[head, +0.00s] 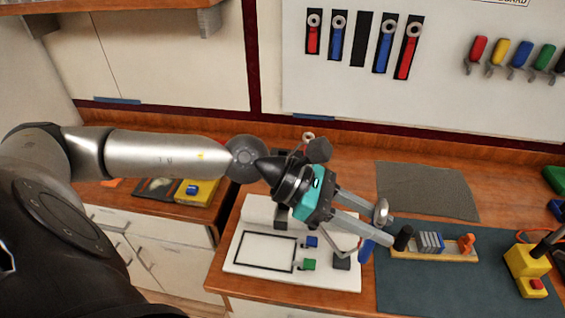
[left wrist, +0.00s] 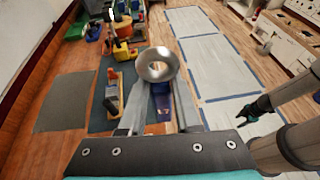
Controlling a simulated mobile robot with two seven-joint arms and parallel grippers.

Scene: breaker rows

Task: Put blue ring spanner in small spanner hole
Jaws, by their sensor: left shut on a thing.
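The blue ring spanner has a shiny metal ring (head: 381,211) and a blue handle (head: 367,250). My left gripper (head: 372,226) is shut on it, above the front of the bench, near a wooden rack. In the left wrist view the ring (left wrist: 156,64) stands up between the fingers, with the blue handle (left wrist: 163,115) below it. On the wall board, an empty black slot (head: 361,40) sits between two blue spanners (head: 338,38) (head: 384,45). My right gripper (left wrist: 243,116) shows small and dark at the right of the left wrist view; its jaws are unclear.
Red spanners (head: 313,35) (head: 408,55) hang at both ends of the row. Colored-handled tools (head: 520,53) hang to the right. The wooden rack (head: 435,254) and a yellow device (head: 527,268) stand on a dark mat. A grey mat (head: 427,190) behind is bare.

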